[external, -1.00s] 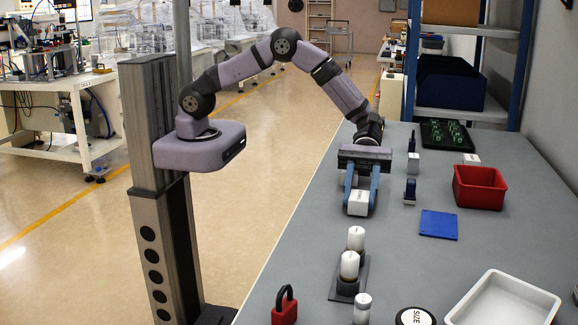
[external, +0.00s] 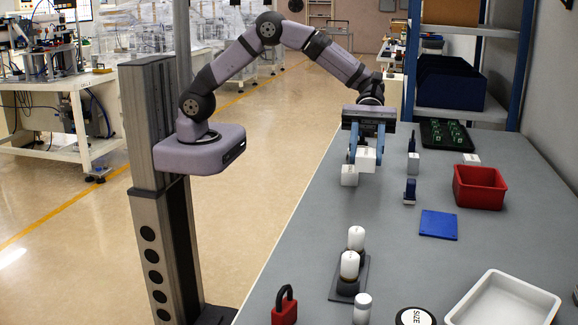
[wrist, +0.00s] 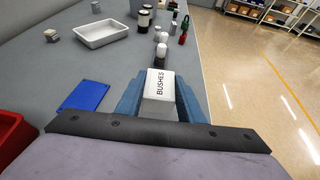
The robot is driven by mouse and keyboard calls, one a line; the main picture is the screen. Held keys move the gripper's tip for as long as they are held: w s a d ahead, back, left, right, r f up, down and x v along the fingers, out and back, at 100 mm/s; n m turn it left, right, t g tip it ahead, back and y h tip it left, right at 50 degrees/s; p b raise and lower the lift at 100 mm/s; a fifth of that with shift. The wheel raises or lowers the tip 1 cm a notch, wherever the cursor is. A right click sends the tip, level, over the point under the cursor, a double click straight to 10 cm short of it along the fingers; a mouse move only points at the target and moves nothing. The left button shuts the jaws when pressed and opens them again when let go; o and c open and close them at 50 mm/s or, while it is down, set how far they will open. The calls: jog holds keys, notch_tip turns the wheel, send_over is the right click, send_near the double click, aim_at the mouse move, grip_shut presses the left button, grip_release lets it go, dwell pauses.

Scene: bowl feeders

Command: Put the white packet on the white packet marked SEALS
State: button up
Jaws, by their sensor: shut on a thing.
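In the wrist view the held packet (wrist: 159,88) reads BUSHES and sits between the two blue fingers. A second white packet (external: 349,177) stands on the table just below and left of the held one in the external view.
A red bin (external: 480,188), a blue plate (external: 438,225) and a white tray (external: 503,301) lie to the right. A dark holder with white-topped cylinders (external: 352,268) and a red padlock (external: 285,306) stand at the front. Bare table lies between the holder and the packets.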

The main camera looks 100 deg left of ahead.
jog(key=w+a+r+n+t+p, duration=0.1)
jog(key=w+a+r+n+t, duration=0.15)
jog(key=a, duration=1.05)
jog(key=r+m+g, duration=0.1)
jog(key=m+g, duration=0.2)
send_over(351, 168)
jog(key=shift+f+p, duration=0.85)
jog(key=shift+f, duration=4)
jog(key=shift+f, duration=0.1)
jog(key=o, duration=1.2)
jog(key=shift+f, duration=0.1)
jog(key=shift+r, duration=0.2)
jog(key=b+v, duration=0.2)
jog(key=v, duration=1)
jog(key=shift+f, duration=0.1)
